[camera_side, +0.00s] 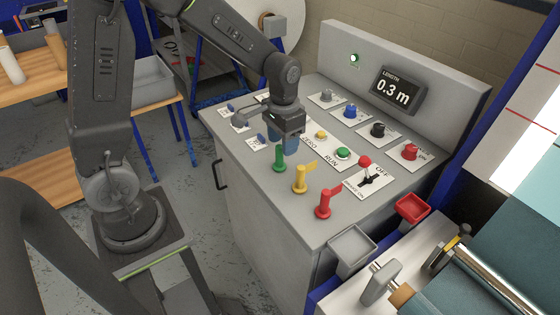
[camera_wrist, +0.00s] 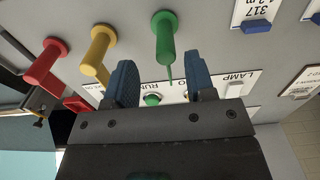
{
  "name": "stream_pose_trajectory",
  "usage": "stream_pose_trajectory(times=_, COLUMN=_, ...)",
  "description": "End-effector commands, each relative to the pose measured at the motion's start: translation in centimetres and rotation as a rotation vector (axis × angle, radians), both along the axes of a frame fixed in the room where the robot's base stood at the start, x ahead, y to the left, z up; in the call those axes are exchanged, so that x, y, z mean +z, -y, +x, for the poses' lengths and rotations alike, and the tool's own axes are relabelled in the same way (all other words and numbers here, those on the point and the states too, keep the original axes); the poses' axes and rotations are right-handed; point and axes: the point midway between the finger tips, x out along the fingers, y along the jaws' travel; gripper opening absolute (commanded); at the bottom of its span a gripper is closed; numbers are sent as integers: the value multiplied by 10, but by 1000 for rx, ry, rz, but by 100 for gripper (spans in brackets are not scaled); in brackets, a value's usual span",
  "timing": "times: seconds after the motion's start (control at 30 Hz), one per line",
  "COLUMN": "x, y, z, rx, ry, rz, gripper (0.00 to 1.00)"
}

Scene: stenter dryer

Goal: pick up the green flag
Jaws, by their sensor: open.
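The green flag (camera_side: 279,160) stands upright on the grey console top, at the left end of a row with a yellow flag (camera_side: 300,180) and a red flag (camera_side: 324,204). My gripper (camera_side: 279,146) is open and empty, its blue fingers close to the green flag and partly overlapping it in the side view. In the wrist view the green flag (camera_wrist: 165,38) lies ahead of the gap between the open fingertips (camera_wrist: 160,68), with its thin lower part pointing into the gap. I see no finger touching it.
The console (camera_side: 270,205) carries several knobs and buttons, a lever with a red ball (camera_side: 365,161) and a length display (camera_side: 397,90). A grey tray (camera_side: 352,247) and a red tray (camera_side: 412,209) sit by its right front edge.

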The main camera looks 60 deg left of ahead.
Motion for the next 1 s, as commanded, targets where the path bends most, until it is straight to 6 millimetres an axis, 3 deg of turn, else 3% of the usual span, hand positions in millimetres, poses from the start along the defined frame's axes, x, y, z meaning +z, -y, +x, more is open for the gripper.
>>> stream_pose_trajectory(times=0.17, x=-11, y=-1, z=-1, rx=0, ry=-1, rz=0, gripper=50)
stream_pose_trajectory(times=0.5, x=-55, y=-7, z=-4, rx=0, ry=-1, rz=0, gripper=50)
stream_pose_trajectory(times=0.8, x=-59, y=-7, z=-3, rx=0, ry=2, rz=0, gripper=50)
stream_pose_trajectory(times=1.0, x=-58, y=-7, z=-3, rx=0, ry=2, rz=0, gripper=31)
